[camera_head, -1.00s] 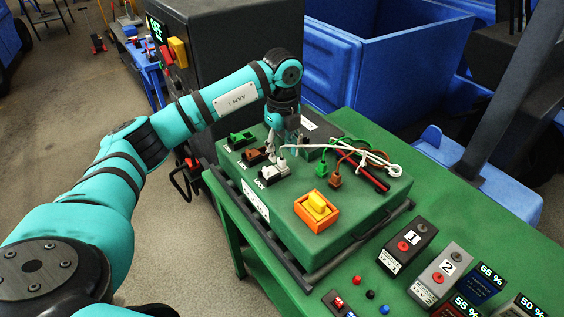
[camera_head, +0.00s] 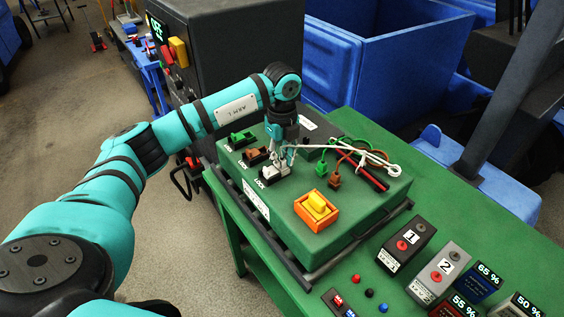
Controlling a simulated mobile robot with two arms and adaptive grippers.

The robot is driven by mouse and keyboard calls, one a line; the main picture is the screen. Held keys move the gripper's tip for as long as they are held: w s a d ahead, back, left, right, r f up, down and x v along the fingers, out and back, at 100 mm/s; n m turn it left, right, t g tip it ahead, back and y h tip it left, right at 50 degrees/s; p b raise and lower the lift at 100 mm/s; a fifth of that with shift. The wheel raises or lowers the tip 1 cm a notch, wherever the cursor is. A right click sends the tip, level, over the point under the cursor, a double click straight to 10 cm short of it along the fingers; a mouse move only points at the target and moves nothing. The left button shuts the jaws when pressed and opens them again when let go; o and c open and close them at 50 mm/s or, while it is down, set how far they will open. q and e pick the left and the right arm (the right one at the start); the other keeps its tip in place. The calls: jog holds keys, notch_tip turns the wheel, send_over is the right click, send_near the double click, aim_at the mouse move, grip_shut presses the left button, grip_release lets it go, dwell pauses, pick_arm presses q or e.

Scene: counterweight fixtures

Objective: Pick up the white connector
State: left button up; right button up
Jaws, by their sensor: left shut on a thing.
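My left gripper (camera_head: 280,158) points down over the green box, at the white socket (camera_head: 272,174) marked LOCK. It is shut on the white connector (camera_head: 281,166), which sits at or just above that socket; the fingers partly hide it, and I cannot tell whether it is still seated. A white cable (camera_head: 330,148) runs from there to the right, ending in a loose coil. The green connector (camera_head: 321,169) and the brown connector (camera_head: 335,181) lie on the box top to the right, on their own cables. My right gripper is not in view.
A yellow switch in an orange frame (camera_head: 317,207) stands on the front of the green box (camera_head: 275,211). Boxes numbered 1 (camera_head: 407,243) and 2 (camera_head: 443,267) and percent displays stand on the green table to the right. Blue bins (camera_head: 400,80) are behind.

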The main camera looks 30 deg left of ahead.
aim_at(282, 158)
pick_arm(q)
jog(key=shift+r+b, duration=0.35)
jog(key=shift+r, duration=0.2)
notch_tip(282, 158, up, 2)
jog(key=shift+r+b, duration=0.15)
jog(key=shift+b, duration=0.4)
jog(key=s+d+r+b, duration=0.1)
jog(key=s+d, duration=0.3)
jog(key=s, duration=0.3)
jog(key=s+d+b, duration=0.2)
jog(key=s+d, duration=0.1)
jog(key=s, duration=0.4)
jog(key=shift+d+r, duration=0.35)
